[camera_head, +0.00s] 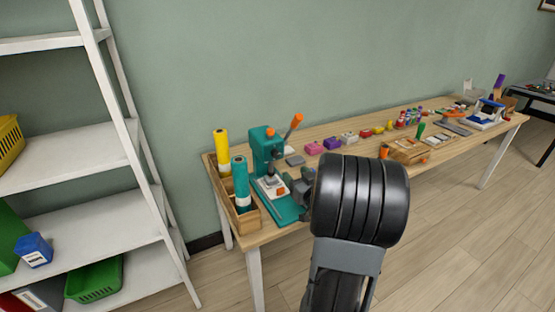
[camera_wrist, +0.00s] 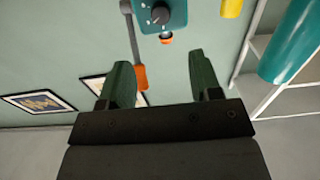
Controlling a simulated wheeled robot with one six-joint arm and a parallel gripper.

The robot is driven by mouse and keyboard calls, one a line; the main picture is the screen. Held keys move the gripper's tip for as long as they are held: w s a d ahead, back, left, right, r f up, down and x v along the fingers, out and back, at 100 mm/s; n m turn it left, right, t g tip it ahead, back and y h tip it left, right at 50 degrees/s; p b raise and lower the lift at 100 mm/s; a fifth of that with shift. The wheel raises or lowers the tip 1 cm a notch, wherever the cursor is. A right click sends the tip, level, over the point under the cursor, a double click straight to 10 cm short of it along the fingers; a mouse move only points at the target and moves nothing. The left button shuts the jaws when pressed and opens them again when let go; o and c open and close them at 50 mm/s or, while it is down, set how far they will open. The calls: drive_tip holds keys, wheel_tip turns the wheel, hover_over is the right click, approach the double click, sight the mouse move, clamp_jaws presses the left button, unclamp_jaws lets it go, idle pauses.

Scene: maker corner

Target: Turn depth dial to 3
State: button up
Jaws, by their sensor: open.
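The teal press machine (camera_head: 262,150) stands at the near left end of the wooden table. The depth dial (camera_wrist: 160,15) shows in the wrist view as a dark round knob with a pale mark, on the teal face at the top edge. Its scale is too small to read. My gripper (camera_wrist: 160,60) is open and empty, its two dark green fingers apart, with the dial beyond the gap between them and not touched. In the head view my gripper (camera_head: 299,190) is beside the press, partly hidden by my arm.
The press lever has an orange grip (camera_wrist: 140,77), left of centre in the wrist view. A wooden box (camera_head: 246,214) with a teal roll (camera_head: 240,180) and a yellow roll (camera_head: 222,148) stands left of the press. Small coloured blocks lie behind my arm. White shelves (camera_head: 100,150) stand left.

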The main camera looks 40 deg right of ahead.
sight(277, 156)
drive_tip(key=w, duration=0.4)
drive_tip(key=w+d, duration=0.1)
drive_tip(key=w, duration=0.7)
drive_tip(key=shift+w+d+p, duration=0.1)
drive_tip(key=shift+d+p, duration=0.2)
drive_tip(key=c, duration=0.9)
drive_tip(key=shift+c, duration=0.2)
drive_tip(key=shift+f+b, duration=0.1)
drive_tip(key=shift+b, duration=0.2)
